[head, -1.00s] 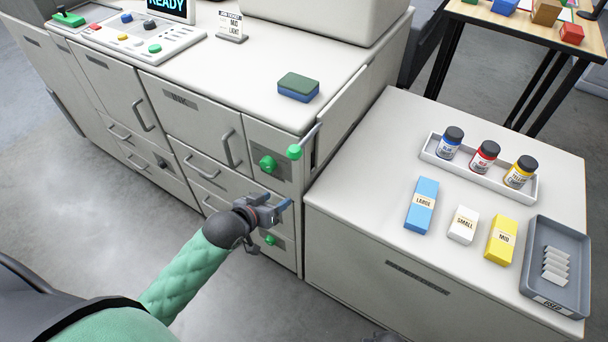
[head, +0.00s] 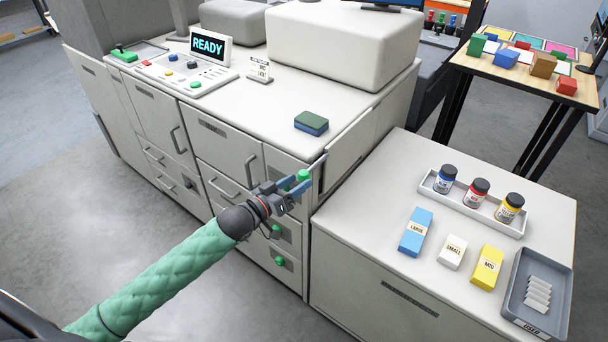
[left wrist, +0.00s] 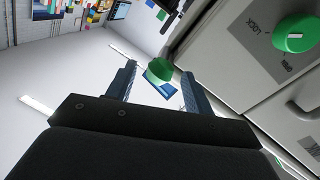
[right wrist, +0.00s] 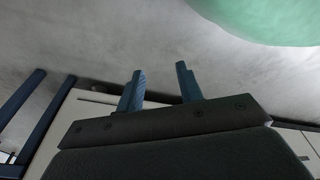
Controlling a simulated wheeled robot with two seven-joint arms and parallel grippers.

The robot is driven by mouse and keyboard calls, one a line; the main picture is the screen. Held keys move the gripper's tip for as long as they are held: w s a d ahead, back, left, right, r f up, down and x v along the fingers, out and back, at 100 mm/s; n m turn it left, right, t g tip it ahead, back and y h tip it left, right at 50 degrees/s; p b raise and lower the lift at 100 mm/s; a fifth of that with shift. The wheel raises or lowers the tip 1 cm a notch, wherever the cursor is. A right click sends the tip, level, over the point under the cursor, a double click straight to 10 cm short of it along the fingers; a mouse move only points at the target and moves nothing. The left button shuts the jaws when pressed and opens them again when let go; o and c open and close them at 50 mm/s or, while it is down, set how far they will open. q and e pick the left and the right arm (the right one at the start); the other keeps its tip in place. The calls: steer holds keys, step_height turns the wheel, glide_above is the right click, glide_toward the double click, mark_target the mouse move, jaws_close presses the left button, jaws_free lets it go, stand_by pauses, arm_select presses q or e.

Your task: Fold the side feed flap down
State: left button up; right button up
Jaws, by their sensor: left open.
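The side feed flap (head: 347,158) looks like the pale panel standing upright against the machine's right side. A lever with a green ball knob (head: 303,175) sticks out at the machine's front right corner. My left gripper (head: 296,190) is open at that knob. In the left wrist view the green knob (left wrist: 159,70) shows between the two spread fingers; I cannot tell whether they touch it. A green dial (left wrist: 295,34) with lock lettering is on the machine front beside the gripper. My right gripper (right wrist: 160,78) is open and empty, seen only in its own wrist view.
A pale side cabinet (head: 350,215) stands right of the machine, below the flap. On it are a bottle tray (head: 430,188), blue, white and yellow boxes, and a grey tray (head: 513,270). A green-blue block (head: 311,123) lies on the machine top. The floor at left is clear.

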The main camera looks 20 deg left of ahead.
mark_target(304, 178)
arm_select(q)
steer(key=shift+p+x, duration=0.55)
steer(key=shift+x, duration=1.2)
arm_select(e)
steer(key=shift+s+d+f, duration=0.2)
steer(key=shift+s+f, duration=0.1)
steer(key=shift+s, duration=0.45)
steer(key=shift+s+d+f, duration=0.2)
steer(key=shift+s+f, duration=0.1)
steer(key=shift+s, duration=0.45)
arm_select(q)
jaws_close()
